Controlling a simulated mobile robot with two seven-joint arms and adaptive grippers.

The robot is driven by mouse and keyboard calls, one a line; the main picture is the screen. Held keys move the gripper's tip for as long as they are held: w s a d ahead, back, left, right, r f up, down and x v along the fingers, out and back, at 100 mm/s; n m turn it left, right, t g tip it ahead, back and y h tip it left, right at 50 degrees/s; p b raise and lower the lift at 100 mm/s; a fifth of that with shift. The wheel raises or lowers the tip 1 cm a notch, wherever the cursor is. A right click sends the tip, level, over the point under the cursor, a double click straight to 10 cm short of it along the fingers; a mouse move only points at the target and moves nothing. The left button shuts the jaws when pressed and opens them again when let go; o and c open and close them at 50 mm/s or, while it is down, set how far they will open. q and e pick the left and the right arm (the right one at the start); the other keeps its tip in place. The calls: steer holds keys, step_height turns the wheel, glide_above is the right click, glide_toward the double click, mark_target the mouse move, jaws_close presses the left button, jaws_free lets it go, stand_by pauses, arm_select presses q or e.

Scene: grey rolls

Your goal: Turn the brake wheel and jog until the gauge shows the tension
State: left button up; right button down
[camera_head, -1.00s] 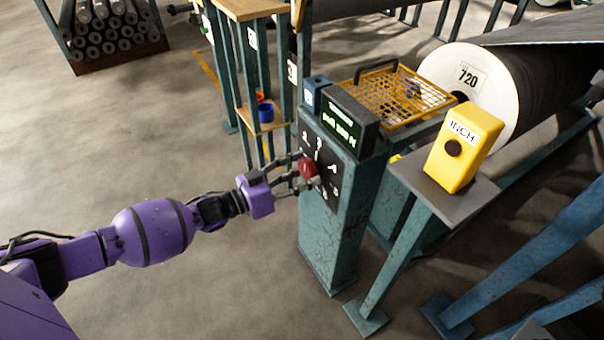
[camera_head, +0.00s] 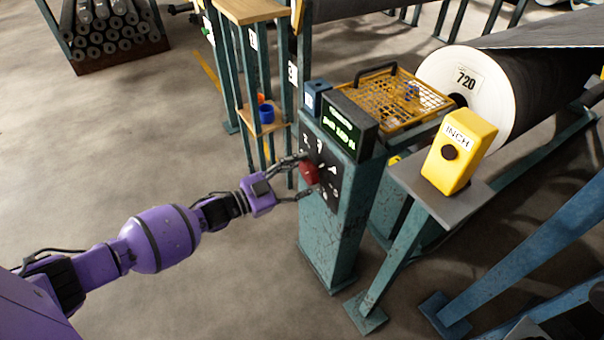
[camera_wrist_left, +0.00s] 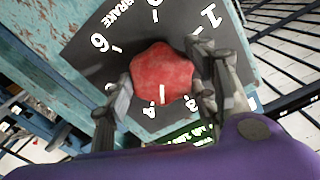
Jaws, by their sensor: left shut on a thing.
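The red brake wheel (camera_head: 309,173) sits on a black dial plate with white numbers, on the side of a teal post. My left gripper (camera_head: 307,176) is shut on it, one finger on each side; the wheel (camera_wrist_left: 162,75) also shows in the left wrist view. There its white mark points down, near the 4 and 3. The gauge (camera_head: 345,128) on top of the post shows green text, too small to read surely. The yellow INCH box (camera_head: 459,150) with a dark round button stands on a grey plate at the right. My right gripper is out of view.
A wooden-topped stand (camera_head: 262,125) with a blue cup is behind the post. Stacked rolls (camera_head: 110,30) are at the far left. Floor at the left is clear.

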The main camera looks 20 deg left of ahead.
arm_select(q)
steer(key=m, duration=0.5)
steer(key=shift+s+d+f, duration=0.1)
steer(key=shift+f, duration=0.1)
stand_by(0.4)
steer(key=shift+f, duration=0.1)
steer(key=o, duration=1.1)
steer(key=v, duration=1.2)
steer(key=shift+r, duration=0.3)
